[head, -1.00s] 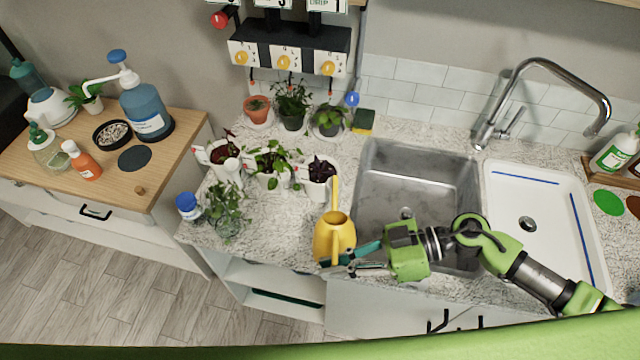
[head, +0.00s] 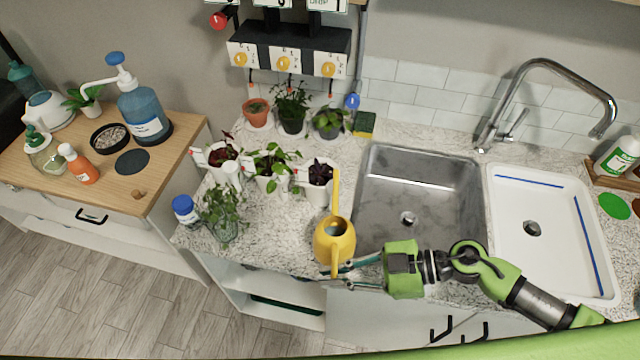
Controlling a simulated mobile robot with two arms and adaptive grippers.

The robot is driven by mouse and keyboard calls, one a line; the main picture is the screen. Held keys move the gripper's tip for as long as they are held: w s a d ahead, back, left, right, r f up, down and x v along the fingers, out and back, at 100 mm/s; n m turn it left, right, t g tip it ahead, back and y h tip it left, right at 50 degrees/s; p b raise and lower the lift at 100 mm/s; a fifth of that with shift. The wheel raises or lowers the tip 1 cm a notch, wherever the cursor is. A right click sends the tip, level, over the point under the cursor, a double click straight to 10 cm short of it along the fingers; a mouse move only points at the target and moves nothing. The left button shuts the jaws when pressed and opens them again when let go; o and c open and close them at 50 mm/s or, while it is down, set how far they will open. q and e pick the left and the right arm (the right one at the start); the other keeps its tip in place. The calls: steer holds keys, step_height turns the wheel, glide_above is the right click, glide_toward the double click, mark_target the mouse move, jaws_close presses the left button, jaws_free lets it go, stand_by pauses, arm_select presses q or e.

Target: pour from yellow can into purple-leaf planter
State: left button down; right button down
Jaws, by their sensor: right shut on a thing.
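The yellow can (head: 334,238) is upright near the front edge of the counter, left of the sink. Its long spout points back toward the planter. I cannot tell whether its base touches the counter. The purple-leaf planter (head: 317,194) is a white pot with dark purple leaves, just behind the can; the spout tip is beside its right side. My right gripper (head: 341,272) reaches in from the right and is shut on the can's handle at the front. The fingertips are partly hidden by the handle. My left gripper is out of view.
A leafy glass jar (head: 226,228) and blue-capped bottle (head: 186,210) stand near the left edge. The steel sink (head: 418,190) is empty, right of the can.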

steer(key=s+r+p, duration=0.1)
steer(key=s+p, duration=0.1)
steer(key=s+r+p, duration=0.2)
steer(key=shift+a, duration=0.2)
steer(key=shift+w, duration=0.15)
stand_by(0.3)
